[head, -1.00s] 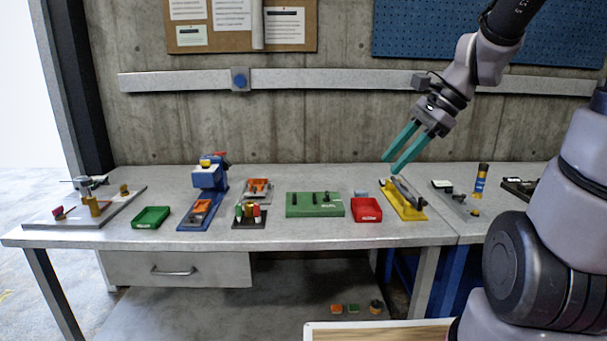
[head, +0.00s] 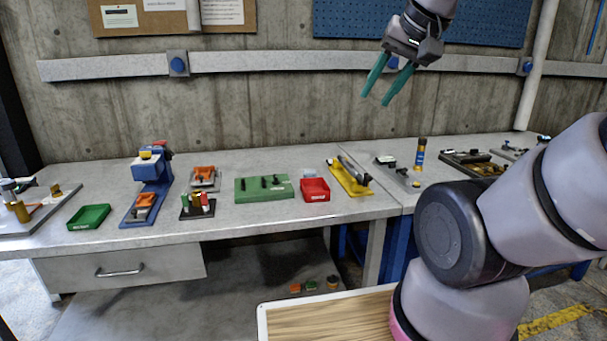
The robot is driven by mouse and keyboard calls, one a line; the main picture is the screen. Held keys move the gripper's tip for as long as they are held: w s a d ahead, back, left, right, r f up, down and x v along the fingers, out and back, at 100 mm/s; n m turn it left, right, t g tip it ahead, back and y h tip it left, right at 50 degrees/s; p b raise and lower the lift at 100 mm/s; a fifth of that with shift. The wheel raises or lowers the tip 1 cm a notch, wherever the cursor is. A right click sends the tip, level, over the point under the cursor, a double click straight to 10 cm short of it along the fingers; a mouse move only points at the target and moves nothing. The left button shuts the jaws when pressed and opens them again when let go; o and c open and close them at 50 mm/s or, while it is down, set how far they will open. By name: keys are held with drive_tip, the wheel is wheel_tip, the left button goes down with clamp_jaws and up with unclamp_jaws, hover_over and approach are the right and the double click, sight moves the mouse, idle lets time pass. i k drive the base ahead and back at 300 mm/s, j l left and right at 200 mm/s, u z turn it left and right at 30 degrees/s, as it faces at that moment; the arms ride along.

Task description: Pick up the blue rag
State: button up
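A small pale blue piece (head: 308,172) shows just behind the red bin on the bench; it is too small to tell whether it is the blue rag. No other thing in view is clearly a rag. My gripper (head: 375,101) is up in the air in front of the wall, above the bench. Its two teal fingers point down and are spread apart, with nothing between them.
The grey bench carries a green bin (head: 89,217), a blue press (head: 150,185), a green block (head: 264,189), the red bin (head: 315,190) and a yellow fixture (head: 350,179). Small parts (head: 311,286) lie on the lower shelf. A wood-topped surface (head: 330,320) is close in front.

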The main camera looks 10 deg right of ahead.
sight(310, 173)
drive_tip(key=i+l, duration=0.15)
drive_tip(key=i, duration=0.3)
drive_tip(key=i+l, duration=0.15)
drive_tip(key=i, duration=0.3)
drive_tip(key=i+l, duration=0.2)
drive_tip(key=i, duration=0.25)
drive_tip(key=j+u, duration=0.05)
